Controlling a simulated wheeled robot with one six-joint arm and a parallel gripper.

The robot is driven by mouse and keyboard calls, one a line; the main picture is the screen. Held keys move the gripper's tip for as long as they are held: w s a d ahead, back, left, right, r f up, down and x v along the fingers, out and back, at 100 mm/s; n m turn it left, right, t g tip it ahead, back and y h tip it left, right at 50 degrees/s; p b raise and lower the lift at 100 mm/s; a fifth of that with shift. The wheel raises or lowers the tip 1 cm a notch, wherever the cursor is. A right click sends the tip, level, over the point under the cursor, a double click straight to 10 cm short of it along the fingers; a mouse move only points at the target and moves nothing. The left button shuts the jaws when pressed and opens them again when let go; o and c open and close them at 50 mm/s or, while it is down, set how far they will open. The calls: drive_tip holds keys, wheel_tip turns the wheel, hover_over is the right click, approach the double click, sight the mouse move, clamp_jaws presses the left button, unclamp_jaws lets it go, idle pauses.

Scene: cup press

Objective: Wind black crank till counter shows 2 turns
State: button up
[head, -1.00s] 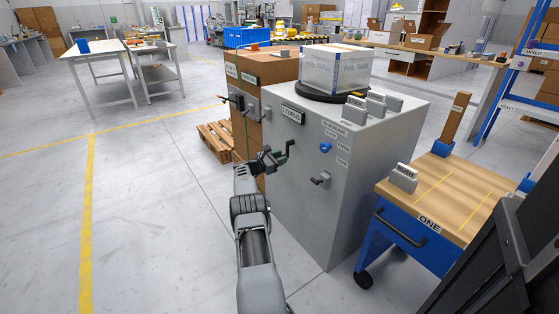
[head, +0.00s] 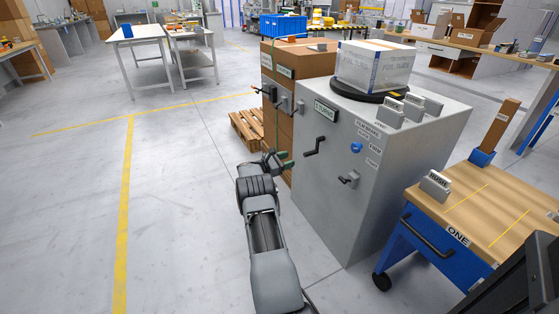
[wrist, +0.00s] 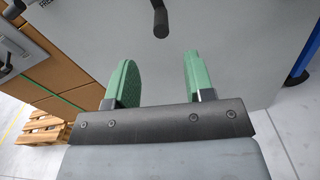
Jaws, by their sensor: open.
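In the wrist view, the crank's black handle (wrist: 160,18) shows at the top, beyond and between the fingers. My gripper (head: 281,162) is to the left of the crank and lower in the head view. Its two green fingers in the wrist view (wrist: 156,80) are apart, with nothing between them. It does not touch the crank.
A blue knob (head: 356,148) and another small grey-black handle (head: 349,180) are on the same front. A white box (head: 375,66) stands on a black disc on top. Brown cartons (head: 285,65) stand left, a wooden cart (head: 470,205) right. Floor at left is clear.

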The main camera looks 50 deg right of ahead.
drive_tip(key=shift+v, duration=1.8)
